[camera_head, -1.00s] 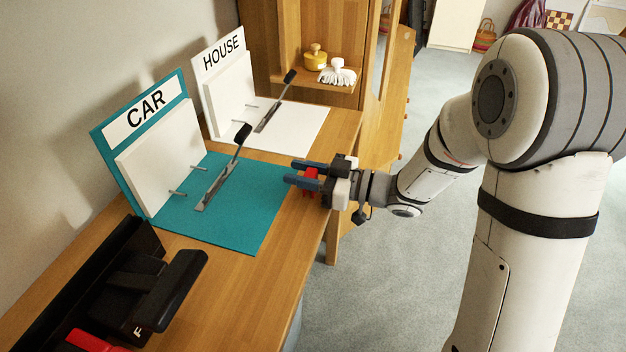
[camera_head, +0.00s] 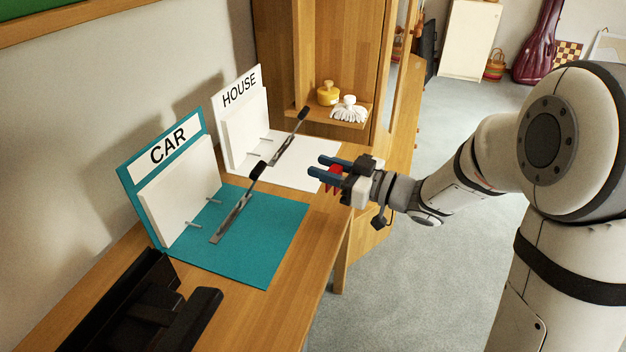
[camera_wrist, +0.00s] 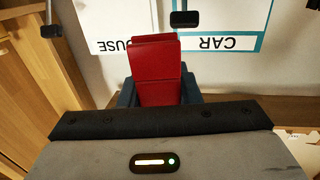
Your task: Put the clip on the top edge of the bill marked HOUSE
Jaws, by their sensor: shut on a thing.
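My gripper (camera_head: 319,166) is shut on the red clip (camera_head: 335,183), in the air beside the right edge of the white HOUSE base. The clip fills the middle of the wrist view (camera_wrist: 155,70), between the dark blue fingers. The bill marked HOUSE (camera_head: 240,90) stands upright at the back of the desk, with a thick white block leaning against its front. Its top edge is clear in the head view. In the wrist view it appears upside down (camera_wrist: 105,30), partly covered by the clip. My gripper is apart from it, to its right.
The teal CAR board (camera_head: 130,180) stands nearer, with its own white block. Black-handled levers (camera_head: 304,113) (camera_head: 258,171) rise in front of both boards. A black device (camera_head: 150,310) lies at the near left. A wooden cabinet (camera_head: 320,50) stands behind, with a yellow pot (camera_head: 328,96) on its shelf.

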